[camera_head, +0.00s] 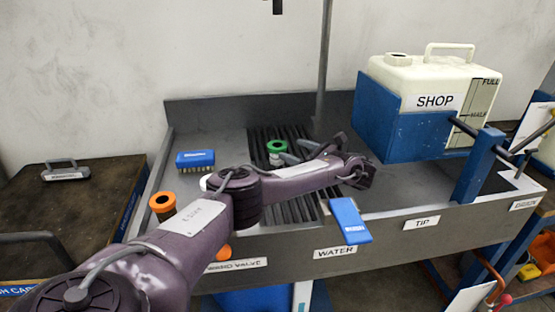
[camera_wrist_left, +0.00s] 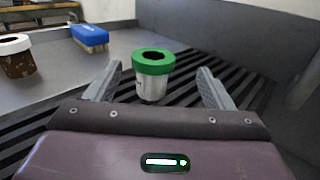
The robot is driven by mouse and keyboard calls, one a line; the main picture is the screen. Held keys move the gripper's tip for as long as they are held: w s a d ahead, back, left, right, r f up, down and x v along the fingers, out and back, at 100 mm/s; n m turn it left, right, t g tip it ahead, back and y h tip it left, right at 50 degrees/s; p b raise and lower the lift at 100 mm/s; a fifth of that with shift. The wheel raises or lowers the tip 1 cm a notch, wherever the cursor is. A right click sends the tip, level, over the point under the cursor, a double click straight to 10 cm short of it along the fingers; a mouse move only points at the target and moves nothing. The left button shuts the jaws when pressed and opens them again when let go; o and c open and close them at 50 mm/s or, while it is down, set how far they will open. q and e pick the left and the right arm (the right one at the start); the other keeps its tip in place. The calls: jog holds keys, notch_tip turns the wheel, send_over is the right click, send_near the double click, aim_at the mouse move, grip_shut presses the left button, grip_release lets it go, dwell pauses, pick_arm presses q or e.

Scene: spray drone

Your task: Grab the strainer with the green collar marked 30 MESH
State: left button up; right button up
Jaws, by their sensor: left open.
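The strainer with the green collar (camera_head: 277,147) stands upright on the dark slatted strip of the grey sink tray. In the left wrist view the green-collared strainer (camera_wrist_left: 153,75) stands ahead, roughly centred between the fingers, with its collar above a pale body. I cannot read a mesh marking. My left gripper (camera_head: 291,154) is open beside it, pointing left in the head view. In the left wrist view my left gripper's fingers (camera_wrist_left: 158,84) stand wide apart, with nothing held. Whether they touch the strainer is hard to tell. My right gripper is out of view.
A blue brush (camera_head: 195,158) lies left on the tray. An orange-collared strainer (camera_head: 162,203) stands near the left edge. A white-collared strainer (camera_wrist_left: 15,55) is mostly hidden by my arm in the head view. A blue block (camera_head: 350,220) is at the front rim; a SHOP tank (camera_head: 430,85) stands right.

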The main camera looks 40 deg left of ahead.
aim_at(285, 149)
pick_arm(q)
jog(key=a, duration=0.2)
jog(key=s+a, duration=0.1)
jog(key=a, duration=0.3)
jog(key=shift+s+a+f+p, duration=0.1)
jog(key=shift+s+a+p, duration=0.05)
jog(key=shift+s+p, duration=0.15)
jog(key=shift+c, duration=0.4)
jog(key=c, duration=1.1)
